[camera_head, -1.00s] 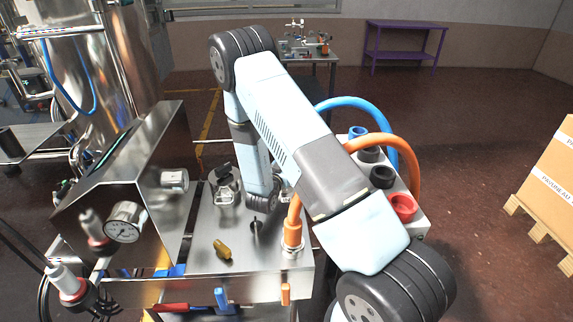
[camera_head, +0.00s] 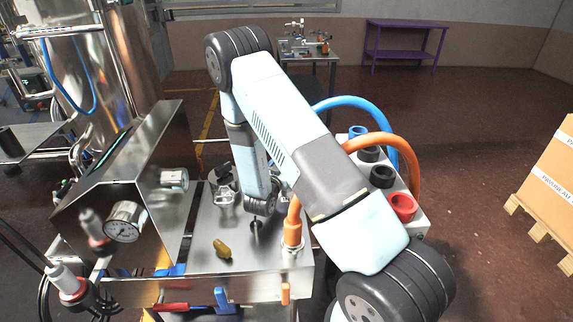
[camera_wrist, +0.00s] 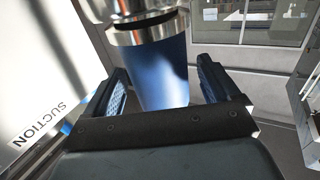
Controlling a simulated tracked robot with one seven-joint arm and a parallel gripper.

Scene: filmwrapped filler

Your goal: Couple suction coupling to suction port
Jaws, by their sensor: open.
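In the wrist view my gripper (camera_wrist: 163,88) is open, with one finger on each side of a blue cylinder (camera_wrist: 155,65) with a shiny metal collar. I take it to be the suction coupling, on the blue hose. A gap shows beside the right finger; contact at the left is unclear. In the head view the blue hose (camera_head: 345,101) arches from behind my arm to the block at the right. My arm hides its near end and my gripper there. I cannot make out the suction port. A white panel marked SUCTION (camera_wrist: 40,122) stands at left in the wrist view.
An orange hose (camera_head: 408,155) arches down to a fitting on the steel bench top (camera_head: 205,250). A block with several coloured sockets (camera_head: 403,206) stands right of my arm. A brass piece (camera_head: 222,248) lies on the bench. A gauge (camera_head: 124,222) is at left.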

